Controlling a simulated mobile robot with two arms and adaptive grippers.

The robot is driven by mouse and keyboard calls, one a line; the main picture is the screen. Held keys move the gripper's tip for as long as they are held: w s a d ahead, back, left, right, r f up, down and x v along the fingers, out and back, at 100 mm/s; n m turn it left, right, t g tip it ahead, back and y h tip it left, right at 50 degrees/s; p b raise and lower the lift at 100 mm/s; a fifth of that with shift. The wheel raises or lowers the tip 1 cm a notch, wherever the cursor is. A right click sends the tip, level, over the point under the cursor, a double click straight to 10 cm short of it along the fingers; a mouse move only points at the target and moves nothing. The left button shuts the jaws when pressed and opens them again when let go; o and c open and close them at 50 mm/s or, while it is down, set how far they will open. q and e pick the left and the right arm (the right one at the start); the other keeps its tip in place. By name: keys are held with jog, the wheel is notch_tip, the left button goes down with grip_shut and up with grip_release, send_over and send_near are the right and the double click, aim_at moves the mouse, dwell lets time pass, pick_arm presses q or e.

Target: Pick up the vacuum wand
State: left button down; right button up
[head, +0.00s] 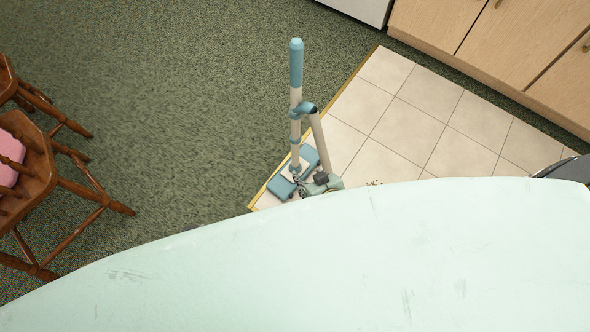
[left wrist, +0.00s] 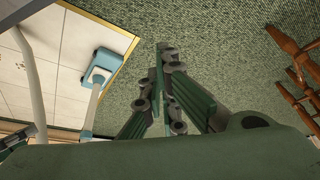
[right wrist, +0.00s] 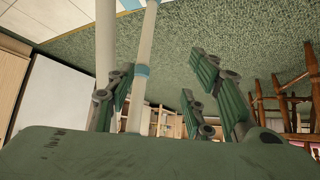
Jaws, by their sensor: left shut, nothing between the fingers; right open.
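The vacuum wand (head: 295,108) has a blue top end, a white tube and a blue joint from which a second white tube slants down. Its blue floor head (head: 283,187) rests at the carpet-tile edge. In the left wrist view the floor head (left wrist: 92,66) is at the upper left. My right gripper (head: 322,183) is low beside the tubes, partly hidden. In the right wrist view it (right wrist: 163,65) is open. One white tube (right wrist: 144,60) appears between its fingers, another behind the left finger; contact is unclear. My left gripper (left wrist: 166,52) is shut and empty, apart from the wand.
Wooden chairs (head: 42,175) stand at the left, one with a pink cushion (head: 10,155). Wooden cabinets (head: 520,40) line the upper right, beyond the tiles (head: 430,120). Green carpet (head: 180,90) is open between the chairs and the wand.

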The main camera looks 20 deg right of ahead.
jog(key=w+r+t+b, duration=0.3)
jog(key=w+r+b, duration=0.1)
jog(key=w+r, duration=0.25)
jog(key=m+t+h+b, duration=0.1)
jog(key=m+t+b, duration=0.1)
jog(key=t+b, duration=0.35)
send_near(298, 82)
jog(key=w+f, duration=0.2)
jog(key=w, duration=0.2)
jog(key=shift+w+r+t, duration=0.35)
jog(key=shift+w+r, duration=0.15)
jog(key=shift+w, duration=0.95)
jog(key=w+b, duration=0.1)
jog(key=w, duration=0.3)
jog(key=shift+w+r, duration=0.15)
jog(key=shift+w, duration=0.25)
pick_arm(q)
jog(key=w+d+r+t+h, duration=0.1)
jog(key=w+r+t, duration=0.3)
jog(key=r, duration=0.7)
jog(key=w+d+r+t+h, duration=0.1)
jog(key=w+r+t, duration=0.3)
jog(key=r, duration=0.6)
jog(key=w+d, duration=0.1)
jog(key=w, duration=0.1)
jog(key=shift+w+d+r, duration=0.2)
jog(key=shift+w+r, duration=0.1)
jog(key=shift+r, duration=0.05)
pick_arm(e)
jog(key=shift+c, duration=0.2)
